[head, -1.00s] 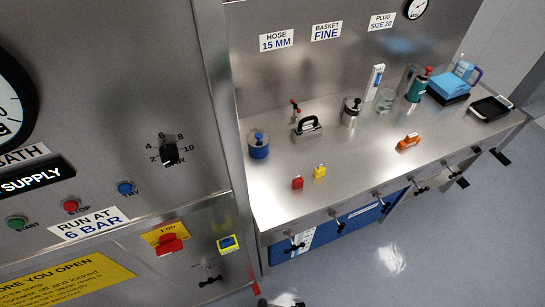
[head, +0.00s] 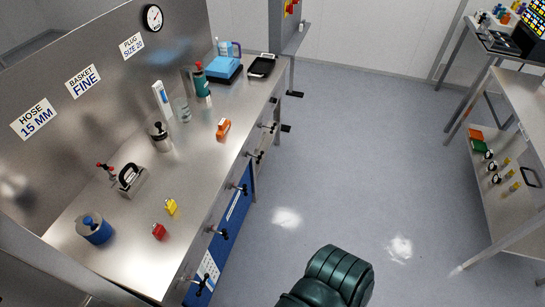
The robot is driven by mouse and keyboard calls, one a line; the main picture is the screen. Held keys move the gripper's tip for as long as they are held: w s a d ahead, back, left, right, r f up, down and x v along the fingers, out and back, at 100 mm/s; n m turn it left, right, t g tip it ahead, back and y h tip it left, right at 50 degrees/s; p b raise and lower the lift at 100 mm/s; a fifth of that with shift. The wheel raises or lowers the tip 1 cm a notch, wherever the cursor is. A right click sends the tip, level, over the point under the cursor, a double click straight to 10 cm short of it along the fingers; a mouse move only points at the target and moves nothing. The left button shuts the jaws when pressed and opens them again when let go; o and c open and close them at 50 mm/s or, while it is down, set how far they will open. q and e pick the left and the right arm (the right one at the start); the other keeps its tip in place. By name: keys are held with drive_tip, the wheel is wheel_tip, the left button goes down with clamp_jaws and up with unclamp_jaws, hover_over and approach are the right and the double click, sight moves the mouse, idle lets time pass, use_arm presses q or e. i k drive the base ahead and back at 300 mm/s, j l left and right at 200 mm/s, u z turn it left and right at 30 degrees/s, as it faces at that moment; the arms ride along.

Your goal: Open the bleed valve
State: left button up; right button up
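No part that I can identify as the bleed valve shows in the head view. A small fitting with red-tipped handles (head: 105,169) stands at the back of the steel bench, and I cannot tell what it is. The pressure supply panel with its dial and buttons is out of view now. Neither of my grippers is in view.
The steel bench (head: 120,240) carries a blue canister (head: 94,229), red padlock (head: 159,231), yellow padlock (head: 171,207), orange tool (head: 223,128), blue cloths (head: 222,68) and black tray (head: 262,65). Open floor (head: 370,150) separates it from a right-hand shelf table (head: 505,205).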

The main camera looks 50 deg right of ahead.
sight(260, 158)
drive_tip(key=z, duration=1.6)
drive_tip(key=i+l+u, duration=0.2)
drive_tip(key=l+u, duration=0.25)
drive_tip(key=i+l+u, duration=0.2)
drive_tip(key=u, duration=0.25)
drive_tip(key=l, duration=0.1)
